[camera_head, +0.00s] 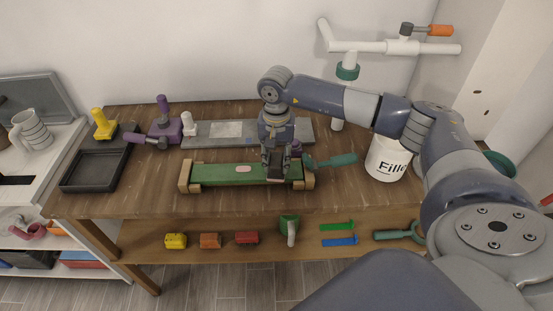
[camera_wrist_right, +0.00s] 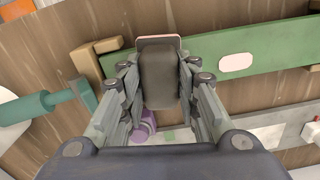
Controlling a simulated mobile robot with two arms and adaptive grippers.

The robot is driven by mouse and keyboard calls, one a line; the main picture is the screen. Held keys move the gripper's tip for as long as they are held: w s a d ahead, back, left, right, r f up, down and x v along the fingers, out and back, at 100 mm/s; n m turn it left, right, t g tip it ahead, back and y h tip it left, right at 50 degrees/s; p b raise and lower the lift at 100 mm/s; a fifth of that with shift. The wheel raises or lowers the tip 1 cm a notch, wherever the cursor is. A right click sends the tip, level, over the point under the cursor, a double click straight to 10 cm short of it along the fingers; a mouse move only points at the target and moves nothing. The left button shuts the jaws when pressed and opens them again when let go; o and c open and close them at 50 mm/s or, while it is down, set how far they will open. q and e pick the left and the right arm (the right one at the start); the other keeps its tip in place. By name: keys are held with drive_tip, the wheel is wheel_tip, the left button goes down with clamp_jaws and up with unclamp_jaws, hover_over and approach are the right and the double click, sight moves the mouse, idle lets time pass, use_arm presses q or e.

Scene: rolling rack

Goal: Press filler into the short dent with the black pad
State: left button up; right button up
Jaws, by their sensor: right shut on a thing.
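The green board (camera_head: 215,175) lies between wooden end blocks on the workbench and also shows in the right wrist view (camera_wrist_right: 215,58). A pale oval patch (camera_head: 243,169) on it stays uncovered, also in the wrist view (camera_wrist_right: 235,62). My right gripper (camera_head: 277,160) points down over the board's right part. It is shut on the black pad (camera_wrist_right: 158,78), whose far end lies over the board with a thin pinkish edge showing around it. The board under the pad is hidden, and I cannot tell whether they touch. My left gripper is out of view.
A white filler bucket (camera_head: 386,160) stands right of the board. A teal-handled tool (camera_head: 332,161) lies close beside the gripper. Behind the board is a grey slab (camera_head: 207,134); left are purple and yellow stamps (camera_head: 103,124) and a black tray (camera_head: 97,168). Several tools lie on the lower shelf.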

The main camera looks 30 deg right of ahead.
drive_tip(key=shift+r+p, duration=1.65)
drive_tip(key=shift+r, duration=1.85)
